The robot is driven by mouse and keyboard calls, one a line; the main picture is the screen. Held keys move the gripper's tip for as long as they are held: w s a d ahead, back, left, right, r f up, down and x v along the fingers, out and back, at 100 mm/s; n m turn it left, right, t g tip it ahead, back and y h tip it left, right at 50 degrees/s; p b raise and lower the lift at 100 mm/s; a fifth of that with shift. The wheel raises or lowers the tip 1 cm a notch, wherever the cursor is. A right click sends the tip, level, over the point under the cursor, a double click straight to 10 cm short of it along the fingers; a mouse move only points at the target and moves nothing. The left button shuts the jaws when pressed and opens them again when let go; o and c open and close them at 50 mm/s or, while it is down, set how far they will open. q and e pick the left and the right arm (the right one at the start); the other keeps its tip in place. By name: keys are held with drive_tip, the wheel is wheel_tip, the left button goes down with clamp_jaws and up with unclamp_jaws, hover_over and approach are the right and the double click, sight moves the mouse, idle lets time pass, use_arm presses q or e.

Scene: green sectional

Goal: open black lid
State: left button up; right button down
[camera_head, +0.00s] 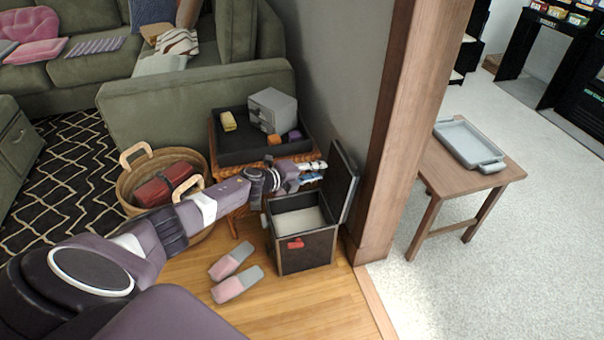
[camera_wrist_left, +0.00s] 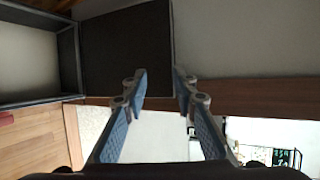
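The black lid (camera_head: 342,182) stands raised, roughly upright, at the right side of a dark box (camera_head: 306,250) on the wooden floor. The box is open at the top and its pale inside shows. In the left wrist view the lid (camera_wrist_left: 125,45) is a dark panel beside the box's pale opening (camera_wrist_left: 30,60). My left gripper (camera_head: 318,172) is beside the raised lid, above the back of the box. In the left wrist view the gripper (camera_wrist_left: 160,75) has its fingers apart with nothing between them. Whether it touches the lid is unclear. My right gripper is not in view.
A wicker basket (camera_head: 128,187) and a side table with a black tray (camera_head: 235,158) stand close by. Pink and grey slippers (camera_head: 232,262) lie left of the box. A wooden wall post (camera_head: 395,130) rises right of it.

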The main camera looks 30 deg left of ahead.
use_arm(q)
drive_tip(key=v, duration=1.1)
drive_tip(key=shift+s+a, duration=0.25)
drive_tip(key=shift+s, duration=0.05)
